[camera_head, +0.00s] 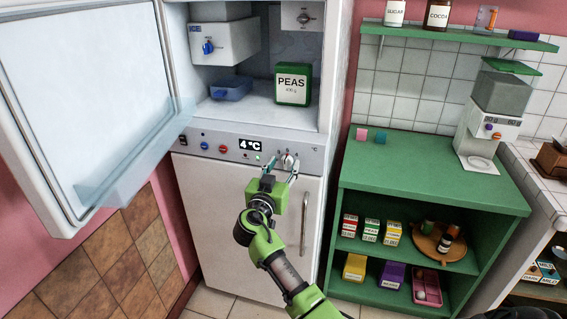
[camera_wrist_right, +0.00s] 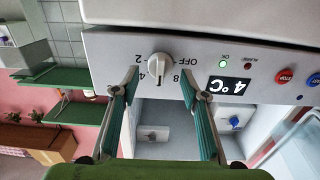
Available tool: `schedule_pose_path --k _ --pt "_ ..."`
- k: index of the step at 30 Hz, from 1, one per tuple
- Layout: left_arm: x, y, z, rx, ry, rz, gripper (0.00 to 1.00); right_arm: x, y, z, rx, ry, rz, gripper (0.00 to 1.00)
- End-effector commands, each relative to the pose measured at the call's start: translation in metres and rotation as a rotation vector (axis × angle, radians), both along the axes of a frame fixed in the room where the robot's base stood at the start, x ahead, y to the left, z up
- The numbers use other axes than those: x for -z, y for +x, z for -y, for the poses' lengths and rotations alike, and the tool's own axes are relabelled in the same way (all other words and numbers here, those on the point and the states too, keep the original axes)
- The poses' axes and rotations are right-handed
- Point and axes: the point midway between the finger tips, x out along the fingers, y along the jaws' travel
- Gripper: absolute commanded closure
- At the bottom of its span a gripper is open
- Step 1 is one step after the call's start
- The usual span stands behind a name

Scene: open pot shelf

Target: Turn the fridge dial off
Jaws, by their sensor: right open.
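The fridge dial (camera_head: 288,160) is a pale knob on the grey control strip under the open fridge compartment. In the right wrist view, which is upside down, the dial (camera_wrist_right: 159,67) has the marks OFF, 2, 4 and 8 around it. Its ridge seems to lie away from OFF, but I cannot read its exact setting. My right gripper (camera_head: 281,162) is in front of the strip, its fingers open on either side of the dial. In the wrist view the gripper (camera_wrist_right: 159,80) shows a gap between each fingertip and the knob. My left gripper is out of view.
The display (camera_head: 250,145) reads 4 °C and a green ON light (camera_wrist_right: 224,65) is lit. Red and blue buttons sit along the strip. The fridge door (camera_head: 85,95) stands open at left. A green shelf unit (camera_head: 430,170) stands at right. A PEAS box (camera_head: 293,85) is inside.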

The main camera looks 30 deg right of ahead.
Motion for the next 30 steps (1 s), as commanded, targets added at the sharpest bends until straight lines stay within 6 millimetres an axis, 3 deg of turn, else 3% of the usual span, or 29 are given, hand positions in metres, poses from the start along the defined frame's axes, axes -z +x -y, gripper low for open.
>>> schedule_pose_path --k 11,15,16,30 --pt "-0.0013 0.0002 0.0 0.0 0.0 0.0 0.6 0.0001 0.0043 0.0055 0.0 0.0 0.0 0.59" --pt "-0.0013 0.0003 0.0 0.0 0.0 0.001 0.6 0.0002 0.0042 0.0054 0.0 -0.001 -0.001 0.93" --pt "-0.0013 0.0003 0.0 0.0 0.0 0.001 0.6 0.0002 0.0042 0.0054 0.0 -0.001 -0.001 0.97" --pt "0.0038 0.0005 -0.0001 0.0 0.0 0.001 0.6 0.0016 0.0045 0.0046 0.0 -0.05 -0.059 0.97"
